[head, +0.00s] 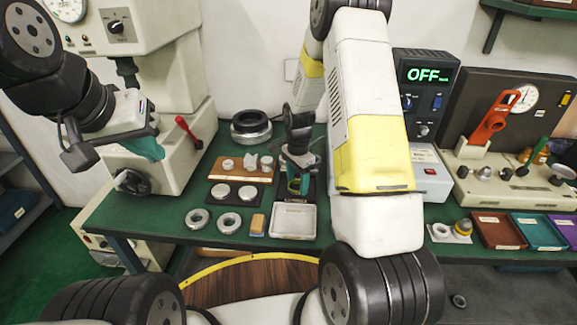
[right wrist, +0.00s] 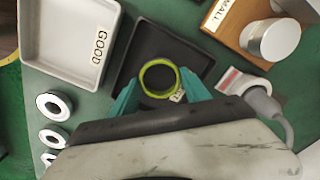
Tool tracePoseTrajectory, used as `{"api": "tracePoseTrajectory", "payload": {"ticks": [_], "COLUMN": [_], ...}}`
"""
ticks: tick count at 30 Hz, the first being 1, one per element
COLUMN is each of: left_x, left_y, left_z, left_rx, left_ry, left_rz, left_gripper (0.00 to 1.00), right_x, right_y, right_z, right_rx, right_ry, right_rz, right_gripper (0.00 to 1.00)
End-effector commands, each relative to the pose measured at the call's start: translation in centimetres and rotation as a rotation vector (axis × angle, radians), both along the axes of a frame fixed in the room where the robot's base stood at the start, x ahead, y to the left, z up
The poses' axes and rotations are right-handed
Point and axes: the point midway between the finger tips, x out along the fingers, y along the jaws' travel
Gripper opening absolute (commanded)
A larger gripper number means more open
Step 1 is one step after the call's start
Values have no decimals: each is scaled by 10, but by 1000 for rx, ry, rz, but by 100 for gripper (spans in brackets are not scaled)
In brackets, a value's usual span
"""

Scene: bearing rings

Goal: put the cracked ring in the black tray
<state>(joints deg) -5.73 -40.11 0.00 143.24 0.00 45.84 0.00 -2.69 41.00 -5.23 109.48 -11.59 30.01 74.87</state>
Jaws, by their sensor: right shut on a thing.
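My right gripper (right wrist: 160,92) has its teal fingers shut on a yellow-green ring (right wrist: 158,78) with a small pale label at its edge. No crack can be made out. The ring is over the black tray (right wrist: 132,88), whose dark floor shows through its hole; whether it touches the floor is unclear. In the head view the right gripper (head: 299,182) is above the black tray behind the white tray, and mostly hides it. My left gripper (head: 115,152) is empty, fingers apart, in front of the cream machine at the left, away from the rings.
A white tray (right wrist: 27,40) marked GOOD adjoins the black tray. Loose steel rings (head: 197,219) and an orange-topped block (head: 257,224) lie left of it. A wooden stand (head: 262,179) is close behind. A display unit reading OFF (head: 426,75) stands right of my arm.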

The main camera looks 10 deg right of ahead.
Motion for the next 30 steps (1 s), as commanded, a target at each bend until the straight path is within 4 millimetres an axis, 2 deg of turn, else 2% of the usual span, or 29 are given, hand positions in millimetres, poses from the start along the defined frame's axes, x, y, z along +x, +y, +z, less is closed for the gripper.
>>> {"api": "tracePoseTrajectory", "payload": {"ticks": [1, 4, 13, 16, 20, 30], "left_x": [0, 0, 0, 0, 0, 0], "left_y": [0, 0, 0, 0, 0, 0], "left_z": [0, 0, 0, 0, 0, 0], "left_rx": [0, 0, 0, 0, 0, 0], "left_ry": [0, 0, 0, 0, 0, 0], "left_rz": [0, 0, 0, 0, 0, 0], "left_gripper": [0, 0, 0, 0, 0, 0], "right_x": [0, 0, 0, 1, 1, 1], "right_y": [0, 0, 0, 0, 0, 0], "right_z": [-1, -1, 0, 6, 26, 97], "right_rx": [0, 0, 0, 0, -1, 0], "right_ry": [1, 1, 0, -2, -5, -4], "right_rz": [0, 0, 0, 0, 0, 0], "right_gripper": [59, 77, 77, 77, 77, 77]}}
